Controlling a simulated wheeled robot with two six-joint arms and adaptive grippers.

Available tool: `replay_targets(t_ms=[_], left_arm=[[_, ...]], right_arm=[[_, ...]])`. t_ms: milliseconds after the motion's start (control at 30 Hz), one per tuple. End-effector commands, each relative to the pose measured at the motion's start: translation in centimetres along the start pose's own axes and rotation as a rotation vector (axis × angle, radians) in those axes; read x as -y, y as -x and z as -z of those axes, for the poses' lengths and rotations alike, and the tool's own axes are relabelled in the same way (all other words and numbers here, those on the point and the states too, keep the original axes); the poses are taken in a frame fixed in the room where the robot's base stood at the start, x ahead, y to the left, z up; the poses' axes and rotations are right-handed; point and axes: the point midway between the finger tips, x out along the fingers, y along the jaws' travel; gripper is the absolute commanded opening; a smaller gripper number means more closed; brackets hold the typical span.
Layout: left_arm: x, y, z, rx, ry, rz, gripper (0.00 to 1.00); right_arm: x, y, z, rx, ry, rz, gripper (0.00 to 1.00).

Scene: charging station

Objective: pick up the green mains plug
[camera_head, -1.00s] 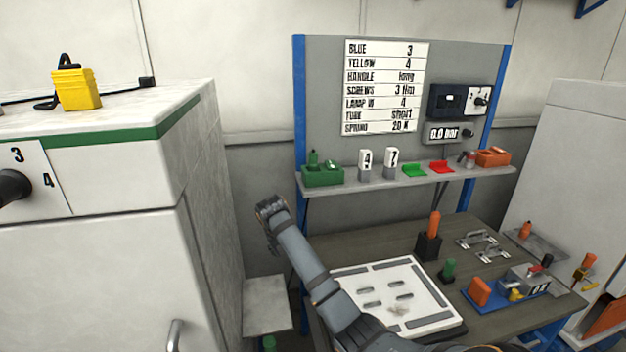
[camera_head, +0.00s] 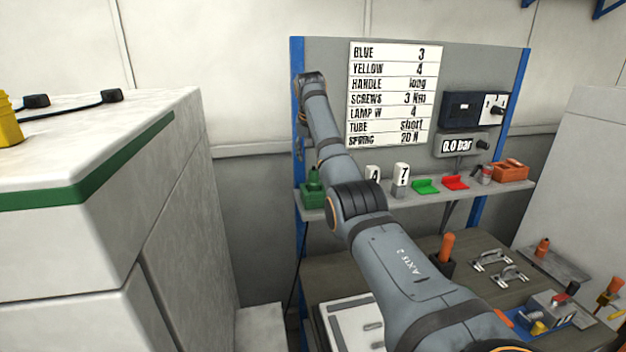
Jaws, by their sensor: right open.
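My right arm reaches up from the lower right, and its far end bends down in front of the board's left blue post. My right gripper (camera_head: 302,118) is small and dark there; it is open, with its fingertips hard to make out. Below it, a green piece (camera_head: 313,177) stands up from a green holder (camera_head: 314,198) at the left end of the shelf, apart from the gripper. I cannot tell whether this piece is the green mains plug. Part of the holder is hidden by my arm. My left gripper is not in view.
The shelf (camera_head: 465,191) also carries numbered blocks, a green and a red tray and an orange bin (camera_head: 510,171). A white cabinet (camera_head: 60,240) with black cable ends stands at left. The workbench (camera_head: 400,262) below is partly hidden by my arm.

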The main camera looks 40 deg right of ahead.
Motion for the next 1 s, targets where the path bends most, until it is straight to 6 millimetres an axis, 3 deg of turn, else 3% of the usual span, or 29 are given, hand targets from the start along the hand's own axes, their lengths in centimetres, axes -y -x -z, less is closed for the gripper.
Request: replay_targets(t_ms=[67,167,333,467,600,800,1000], left_arm=[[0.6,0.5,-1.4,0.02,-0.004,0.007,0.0],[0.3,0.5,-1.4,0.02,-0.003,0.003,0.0],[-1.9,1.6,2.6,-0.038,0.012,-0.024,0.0],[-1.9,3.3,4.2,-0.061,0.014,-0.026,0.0],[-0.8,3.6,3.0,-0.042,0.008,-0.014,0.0],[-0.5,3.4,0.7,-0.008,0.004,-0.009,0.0],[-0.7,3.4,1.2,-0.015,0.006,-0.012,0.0]], right_arm=[[-0.1,-0.9,0.0,0.003,0.0,-0.002,0.57],[-0.1,-1.4,0.0,0.0,-0.001,0.0,0.57],[-0.1,-2.4,0.0,0.003,-0.001,-0.004,0.57],[0.1,-4.6,0.0,0.003,0.0,-0.003,0.57],[0.1,-6.3,-0.1,0.001,-0.001,-0.001,0.57],[0.1,-6.6,-0.2,0.0,-0.001,0.0,0.57],[0.1,-6.6,-0.2,0.0,-0.001,0.0,0.33]])
